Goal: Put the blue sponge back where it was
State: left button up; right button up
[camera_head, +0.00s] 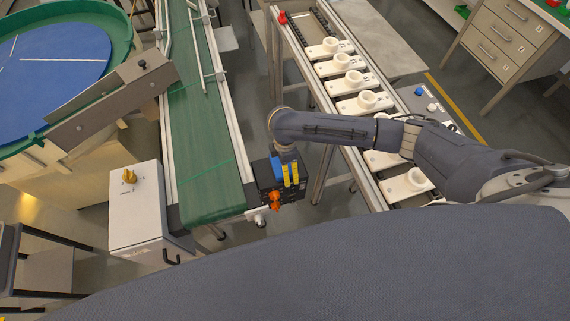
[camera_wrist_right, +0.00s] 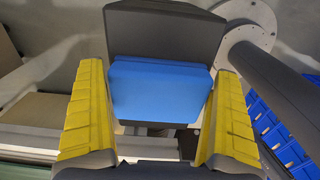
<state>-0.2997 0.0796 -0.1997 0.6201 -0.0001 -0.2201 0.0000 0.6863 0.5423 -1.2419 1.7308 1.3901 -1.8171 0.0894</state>
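The blue sponge (camera_wrist_right: 160,92) fills most of the space between the two yellow fingers of my right gripper (camera_wrist_right: 159,75) in the right wrist view. Its sides lie very close to both fingers; I cannot tell whether they touch. In the head view the sponge (camera_head: 277,170) shows just left of the yellow fingers of my right gripper (camera_head: 291,184), which is over a black box (camera_head: 263,178) at the conveyor's near end. A dark grey panel (camera_wrist_right: 165,30) is behind the sponge in the wrist view. My left gripper is not in view.
The green conveyor (camera_head: 200,130) runs left of my right gripper. An orange knob (camera_head: 275,201) is just below it. A white control box (camera_head: 145,220) with a yellow switch stands at lower left. A rack with white sockets (camera_head: 340,83) stands to the right, beneath my right arm.

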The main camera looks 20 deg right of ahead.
jog(key=shift+r, duration=0.15)
notch_tip(320, 180, up, 10)
jog(key=shift+r, duration=1)
dwell(0.9)
